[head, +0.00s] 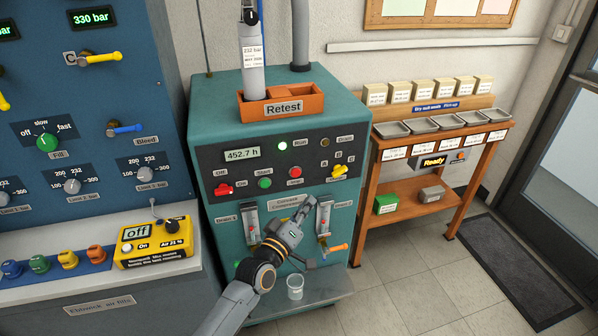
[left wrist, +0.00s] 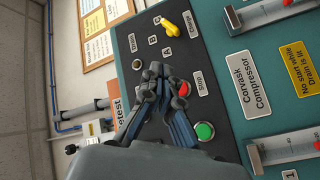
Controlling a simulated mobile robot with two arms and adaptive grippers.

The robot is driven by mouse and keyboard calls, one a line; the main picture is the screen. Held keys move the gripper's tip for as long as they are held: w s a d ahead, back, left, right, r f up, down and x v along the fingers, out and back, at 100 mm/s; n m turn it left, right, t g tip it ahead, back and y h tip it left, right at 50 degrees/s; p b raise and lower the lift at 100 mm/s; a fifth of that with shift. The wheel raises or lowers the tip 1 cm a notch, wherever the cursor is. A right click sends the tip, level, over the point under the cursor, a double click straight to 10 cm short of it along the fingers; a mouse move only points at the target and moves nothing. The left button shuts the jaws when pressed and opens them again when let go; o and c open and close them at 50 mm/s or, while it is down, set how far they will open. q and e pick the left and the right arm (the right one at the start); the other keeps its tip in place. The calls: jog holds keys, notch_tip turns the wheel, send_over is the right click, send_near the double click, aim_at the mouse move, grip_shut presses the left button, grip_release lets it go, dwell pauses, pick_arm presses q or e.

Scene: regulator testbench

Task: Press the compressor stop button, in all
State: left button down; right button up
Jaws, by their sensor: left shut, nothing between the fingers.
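The compressor (head: 215,130) is a teal cabinet with a dark control panel. Its red stop button (head: 295,172) sits right of the green start button (head: 265,183). My left gripper (head: 305,205) is shut and empty, in front of the compressor's name label, below the stop button in the head view. It also shows in the left wrist view (left wrist: 160,75). I see no contact with the button. My right gripper is not in view.
Flow gauges (head: 323,216) flank the name label. A glass (head: 295,287) stands on the lower ledge. A wooden shelf (head: 420,187) is at the right.

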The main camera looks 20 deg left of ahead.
aim_at(296, 173)
pick_arm(q)
jog(key=w+a+b, duration=0.1)
jog(key=w+b, duration=0.1)
jog(key=w+a+b, duration=0.2)
jog(key=w, duration=0.1)
jog(key=w+a+b, duration=0.2)
jog(key=shift+w, duration=0.15)
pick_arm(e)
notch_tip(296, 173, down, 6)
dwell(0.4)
pick_arm(q)
jog(key=shift+w, duration=0.15)
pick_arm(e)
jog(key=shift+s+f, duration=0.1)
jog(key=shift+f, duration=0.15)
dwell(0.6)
pick_arm(q)
jog(key=shift+w+a+b, duration=0.2)
jog(key=shift+b, duration=0.15)
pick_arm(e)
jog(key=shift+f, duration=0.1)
